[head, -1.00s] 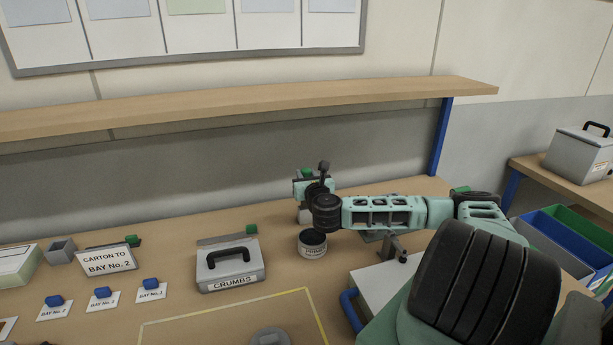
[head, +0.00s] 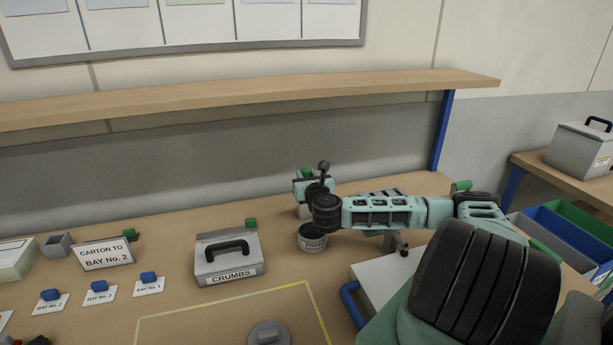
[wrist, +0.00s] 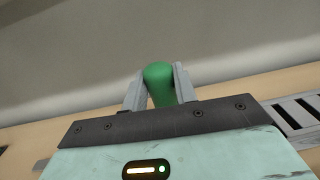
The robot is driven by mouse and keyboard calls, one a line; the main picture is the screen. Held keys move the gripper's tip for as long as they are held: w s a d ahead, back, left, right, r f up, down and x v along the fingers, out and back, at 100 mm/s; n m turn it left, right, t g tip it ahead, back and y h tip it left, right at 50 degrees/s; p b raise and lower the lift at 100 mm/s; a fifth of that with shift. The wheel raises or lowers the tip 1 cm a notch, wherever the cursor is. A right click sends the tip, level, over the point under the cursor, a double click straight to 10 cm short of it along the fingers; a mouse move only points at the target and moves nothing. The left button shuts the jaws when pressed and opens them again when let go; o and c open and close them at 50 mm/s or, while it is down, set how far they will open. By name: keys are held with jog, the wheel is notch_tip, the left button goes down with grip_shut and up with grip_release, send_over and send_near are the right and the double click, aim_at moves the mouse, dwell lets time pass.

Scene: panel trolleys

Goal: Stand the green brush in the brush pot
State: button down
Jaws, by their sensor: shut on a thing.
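The green brush (wrist: 160,84) stands between my two grey fingers in the wrist view, with its rounded green end showing; its lower part is hidden. My gripper (wrist: 157,90) is shut on it. In the head view a bit of the brush's green (head: 307,173) shows just above my gripper, which is largely hidden by my own wrist. A round grey pot (head: 312,243) with a dark open top and a label too small to read surely, likely the brush pot, stands on the bench just below and in front of my wrist in the picture.
A grey CRUMBS box (head: 228,265) with a black handle stands left of the pot. A CARTON TO BAY No. 2 sign (head: 104,254) and a small grey open box (head: 58,245) are further left. A wooden shelf (head: 250,97) runs above the bench.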

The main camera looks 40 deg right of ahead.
jog(key=shift+f+b, duration=1.5)
jog(key=shift+f, duration=0.25)
jog(key=c, duration=1)
grip_release()
jog(key=shift+c, duration=0.2)
jog(key=b+v, duration=0.2)
jog(key=v, duration=0.8)
jog(key=shift+s+a+f+b, duration=0.15)
jog(key=shift+s+b, duration=0.05)
jog(key=shift+b, duration=0.15)
jog(key=p+v, duration=0.1)
jog(key=v, duration=0.1)
jog(key=r+p+v, duration=0.1)
jog(key=v, duration=0.1)
jog(key=shift+s+a+p, duration=0.1)
jog(key=shift+s+p, duration=0.2)
jog(key=shift+s, duration=0.1)
jog(key=shift+s+a+f+p, duration=0.15)
jog(key=shift+s+a+p, duration=0.15)
jog(key=shift+s+p, duration=0.25)
jog(key=shift+s+a+f+p, duration=0.15)
jog(key=shift+s+a+p, duration=0.2)
jog(key=shift+p, duration=0.3)
jog(key=shift+d, duration=0.1)
